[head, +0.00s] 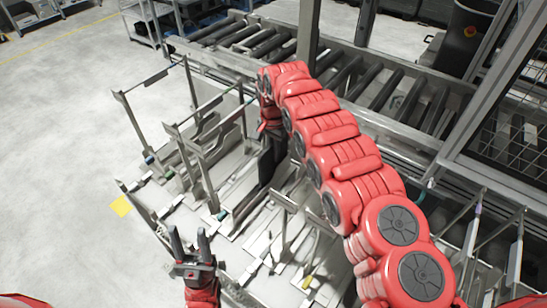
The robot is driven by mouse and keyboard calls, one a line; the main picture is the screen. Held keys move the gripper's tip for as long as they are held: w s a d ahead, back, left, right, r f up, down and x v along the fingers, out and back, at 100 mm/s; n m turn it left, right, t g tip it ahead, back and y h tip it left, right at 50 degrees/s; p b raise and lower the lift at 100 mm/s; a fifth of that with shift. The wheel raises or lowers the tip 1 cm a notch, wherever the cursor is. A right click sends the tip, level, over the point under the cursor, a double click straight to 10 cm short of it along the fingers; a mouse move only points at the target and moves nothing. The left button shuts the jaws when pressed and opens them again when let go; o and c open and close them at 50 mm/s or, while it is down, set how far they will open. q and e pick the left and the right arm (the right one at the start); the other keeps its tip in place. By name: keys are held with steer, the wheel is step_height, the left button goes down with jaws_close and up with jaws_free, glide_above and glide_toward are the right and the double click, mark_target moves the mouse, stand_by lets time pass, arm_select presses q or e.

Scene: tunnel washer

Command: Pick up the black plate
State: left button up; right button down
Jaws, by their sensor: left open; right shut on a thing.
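The black plate (267,168) stands upright, seen nearly edge-on, among the metal frames of the rack near the middle of the head view. My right arm reaches in from the lower right, and its gripper (270,135) points down and is shut on the black plate's upper part. The arm hides part of the gripper, so the fingertips are hard to make out. I cannot tell whether the plate's lower end touches the rack. My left gripper (188,233) is open and empty, fingers pointing up the picture, at the rack's near edge.
The grey rack (190,210) has several upright metal frames and dividers around the plate. A roller conveyor (345,75) runs behind it. A metal post (308,35) and a mesh guard (515,130) stand beyond.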

step_height(320, 180, up, 6)
steer(key=shift+f+b, duration=0.2)
steer(key=shift+b, duration=0.9)
steer(key=shift+r, duration=1.1)
steer(key=shift+r, duration=0.1)
